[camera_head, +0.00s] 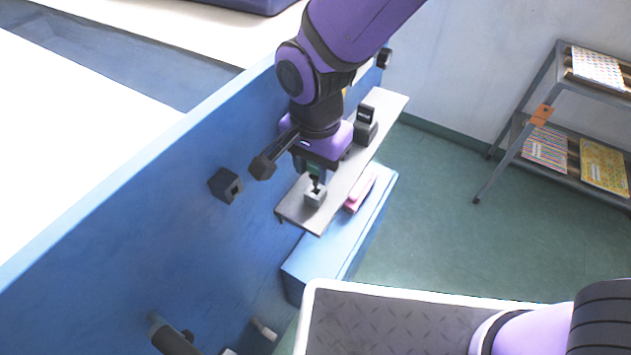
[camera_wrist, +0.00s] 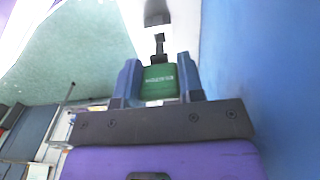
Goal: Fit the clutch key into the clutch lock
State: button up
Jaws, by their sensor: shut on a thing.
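My gripper (camera_head: 315,174) is shut on the green head of the clutch key (camera_head: 316,169), above the near end of a narrow grey shelf. In the wrist view the green head (camera_wrist: 159,82) sits between the two fingers of my gripper (camera_wrist: 161,82), and the dark bit points away from them. A small light-grey block with a dark top opening (camera_head: 315,197) stands right under the key. I cannot tell whether the tip is in the opening or just above it. A dark block with a square hole (camera_head: 226,185) is on the blue panel. No label shows which is the clutch lock.
The grey shelf (camera_head: 343,178) runs along the blue panel (camera_head: 120,250). A dark holder (camera_head: 366,131) stands farther back on it. A black lever (camera_head: 263,166) juts out close to my gripper's left. A pink item (camera_head: 361,190) lies on the blue box below.

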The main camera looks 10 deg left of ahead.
jog(key=shift+r, duration=1.85)
